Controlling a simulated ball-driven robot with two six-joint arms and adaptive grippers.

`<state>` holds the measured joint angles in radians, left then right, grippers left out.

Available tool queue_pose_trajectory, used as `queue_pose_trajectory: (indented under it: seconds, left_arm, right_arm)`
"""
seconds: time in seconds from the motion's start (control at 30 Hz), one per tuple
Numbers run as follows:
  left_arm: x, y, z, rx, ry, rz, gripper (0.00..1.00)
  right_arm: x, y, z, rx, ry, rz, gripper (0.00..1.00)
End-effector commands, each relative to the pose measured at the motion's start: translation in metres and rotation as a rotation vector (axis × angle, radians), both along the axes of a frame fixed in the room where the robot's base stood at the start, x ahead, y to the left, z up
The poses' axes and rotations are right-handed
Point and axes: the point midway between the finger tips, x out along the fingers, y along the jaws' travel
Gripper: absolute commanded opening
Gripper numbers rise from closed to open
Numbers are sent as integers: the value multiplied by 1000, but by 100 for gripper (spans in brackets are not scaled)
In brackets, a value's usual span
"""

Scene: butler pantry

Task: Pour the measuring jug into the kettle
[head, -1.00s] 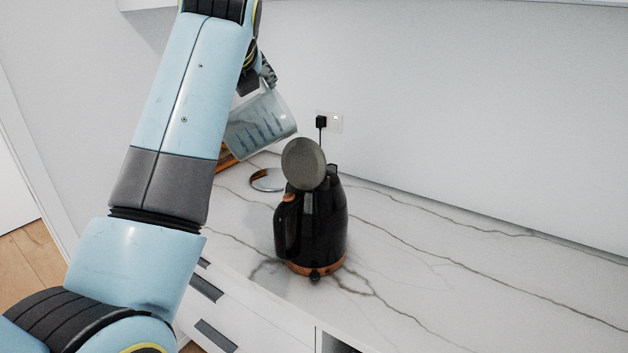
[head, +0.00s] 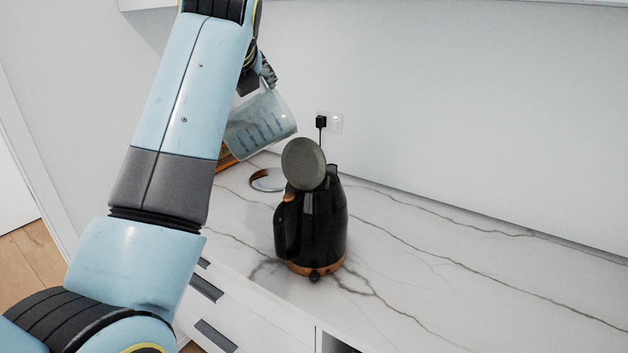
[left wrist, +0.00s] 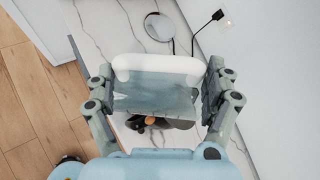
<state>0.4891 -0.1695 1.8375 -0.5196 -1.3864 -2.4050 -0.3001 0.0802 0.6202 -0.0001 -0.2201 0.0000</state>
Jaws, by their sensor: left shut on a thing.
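The measuring jug (head: 262,124) is clear with dark graduation marks and is held tilted, its lower right part above and left of the kettle in the head view. In the left wrist view the jug (left wrist: 155,88) lies between the two fingers of my left gripper (left wrist: 160,98), which is shut on it. In the head view only a bit of this gripper (head: 267,74) shows past my arm. The black kettle (head: 318,232) stands upright on the counter with its round grey lid (head: 303,164) raised. In the left wrist view the kettle (left wrist: 150,122) is mostly hidden beneath the jug. My right gripper is out of view.
A round, shiny disc (head: 266,180) lies on the marble counter (head: 440,270) behind the kettle. A black plug (head: 321,122) with a cord sits in the wall socket. A brown-orange object (head: 226,160) is partly hidden by my arm. The counter right of the kettle is clear.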

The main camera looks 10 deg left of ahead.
Motion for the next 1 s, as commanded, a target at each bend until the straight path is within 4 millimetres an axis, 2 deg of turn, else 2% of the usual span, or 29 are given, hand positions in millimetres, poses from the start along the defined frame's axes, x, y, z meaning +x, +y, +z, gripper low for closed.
queue_pose_trajectory:
  seconds: [0.53,0.87,1.0]
  left_arm:
    - [1,0,3,16,11,0,28]
    - [-13,17,-28,-157,-139,1,28]
    - [-16,19,-32,-206,-178,0,28]
  right_arm:
    - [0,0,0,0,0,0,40]
    - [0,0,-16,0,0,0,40]
    - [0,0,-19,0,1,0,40]
